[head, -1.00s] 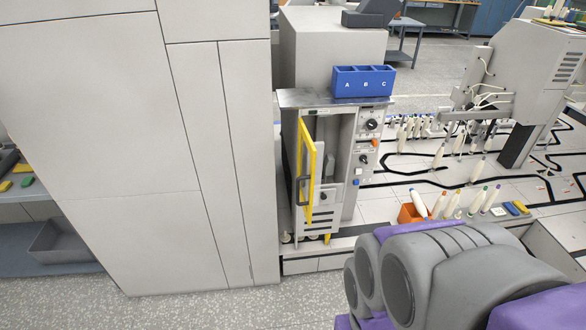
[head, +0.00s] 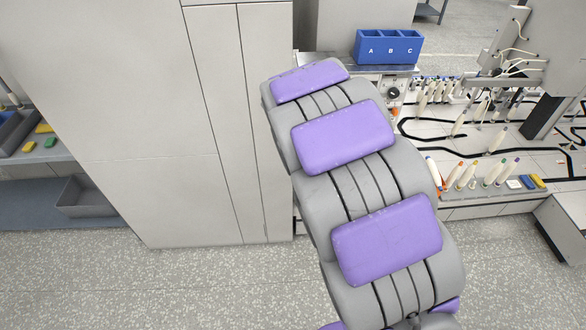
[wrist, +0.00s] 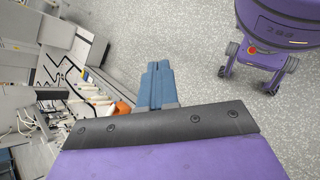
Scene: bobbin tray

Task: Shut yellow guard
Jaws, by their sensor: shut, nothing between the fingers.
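The yellow guard is not visible in either view now. In the head view my raised arm covers the front of the machine where it hangs. Of that machine, the grey top plate (head: 345,62) and a strip of control panel (head: 394,95) show beside my arm. My gripper (wrist: 155,68) appears in the wrist view as two blue fingers held together, shut and empty, over the speckled floor. In the head view my gripper is hidden behind the arm.
A tall grey cabinet (head: 130,110) stands left of the machine. A blue A-B-C box (head: 388,48) sits on the machine top. Bobbins line the white tray to the right. An orange container (wrist: 122,108) shows beside the fingers in the wrist view. Floor in front is clear.

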